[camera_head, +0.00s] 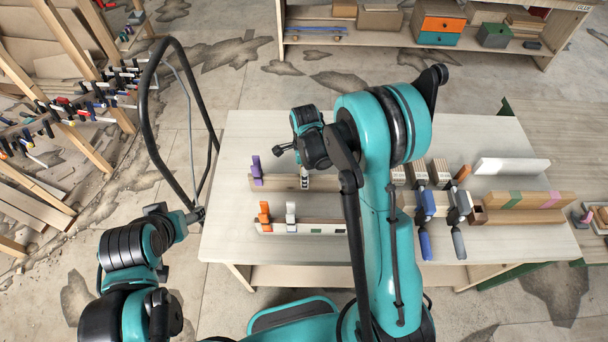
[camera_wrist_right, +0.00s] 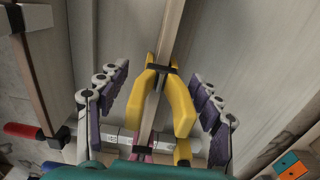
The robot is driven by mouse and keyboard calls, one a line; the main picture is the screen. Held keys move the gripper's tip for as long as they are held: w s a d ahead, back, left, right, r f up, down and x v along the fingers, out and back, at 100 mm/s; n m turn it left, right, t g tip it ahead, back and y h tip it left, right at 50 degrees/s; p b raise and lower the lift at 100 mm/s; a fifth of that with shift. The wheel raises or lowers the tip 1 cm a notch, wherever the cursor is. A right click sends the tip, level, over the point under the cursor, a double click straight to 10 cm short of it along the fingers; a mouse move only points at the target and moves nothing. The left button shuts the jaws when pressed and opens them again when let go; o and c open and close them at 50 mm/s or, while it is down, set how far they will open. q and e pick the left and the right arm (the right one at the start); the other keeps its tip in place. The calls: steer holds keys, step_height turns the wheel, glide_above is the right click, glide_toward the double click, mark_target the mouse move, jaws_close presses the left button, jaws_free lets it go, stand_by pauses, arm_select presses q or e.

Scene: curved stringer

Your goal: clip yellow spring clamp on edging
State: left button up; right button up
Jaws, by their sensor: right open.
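The yellow spring clamp (camera_wrist_right: 181,104) is in the right wrist view, with its jaws astride a wooden strip that looks like the edging (camera_wrist_right: 171,30). Its two handles spread toward my wrist. My right gripper (camera_wrist_right: 160,75) is open, with one finger on each side of the clamp and a visible gap to both handles. In the head view my right arm reaches over the table and I cannot pick out the yellow clamp there. My left gripper (camera_head: 195,215) is left of the table beside a black curved tube; its fingers are too small to read.
A purple clamp (camera_head: 257,171), an orange clamp (camera_head: 264,213) and a white clamp (camera_head: 291,214) stand on strips on the table (camera_head: 240,135). Blue-handled (camera_head: 425,208) and grey-handled bar clamps are at the right. A clamp rack (camera_head: 70,110) stands far left. The table's upper left is clear.

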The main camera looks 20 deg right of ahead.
jaws_close()
stand_by(0.4)
